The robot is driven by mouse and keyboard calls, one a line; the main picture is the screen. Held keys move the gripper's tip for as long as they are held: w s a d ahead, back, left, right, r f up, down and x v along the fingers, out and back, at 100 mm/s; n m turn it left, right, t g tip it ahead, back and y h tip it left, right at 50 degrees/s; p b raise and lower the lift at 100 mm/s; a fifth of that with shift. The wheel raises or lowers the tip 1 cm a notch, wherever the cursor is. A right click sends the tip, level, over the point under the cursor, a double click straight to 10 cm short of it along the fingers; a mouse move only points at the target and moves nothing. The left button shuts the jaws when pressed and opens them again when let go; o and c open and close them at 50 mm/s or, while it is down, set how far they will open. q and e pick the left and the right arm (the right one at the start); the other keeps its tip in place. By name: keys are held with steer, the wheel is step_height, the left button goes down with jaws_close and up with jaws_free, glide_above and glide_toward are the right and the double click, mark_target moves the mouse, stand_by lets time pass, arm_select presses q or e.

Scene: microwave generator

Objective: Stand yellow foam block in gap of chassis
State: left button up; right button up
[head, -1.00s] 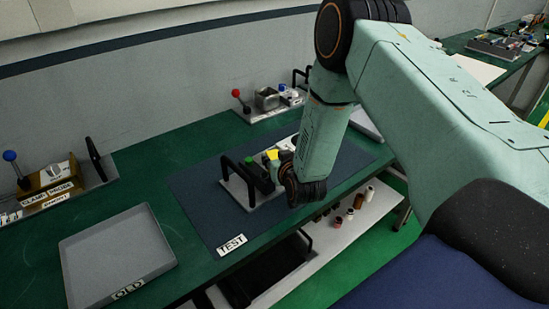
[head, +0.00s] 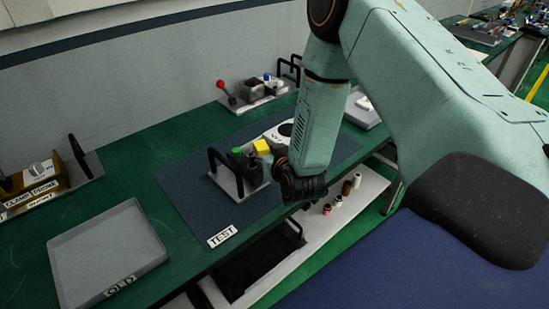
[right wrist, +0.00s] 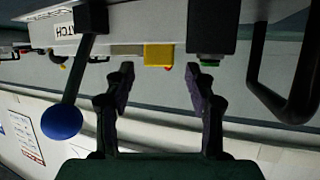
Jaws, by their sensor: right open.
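The yellow foam block (head: 262,146) shows upright at the chassis (head: 225,181), beside a black part with a green top. In the right wrist view the yellow block (right wrist: 158,53) sits under the chassis edge, which appears upside down. My right gripper (right wrist: 160,80) is open and empty there, its two fingers spread on either side of the block's line, with the block just beyond the tips. In the head view the right gripper (head: 276,164) is mostly hidden by my wrist. Whether the block is seated in the gap cannot be told. My left gripper is not in view.
A grey tray (head: 107,252) lies at the left. A red-knobbed fixture (head: 262,98) stands behind. The blue mat (head: 190,195) is clear in front.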

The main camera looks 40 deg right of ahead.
steer(key=v, duration=0.7)
stand_by(0.4)
steer(key=shift+s, duration=0.15)
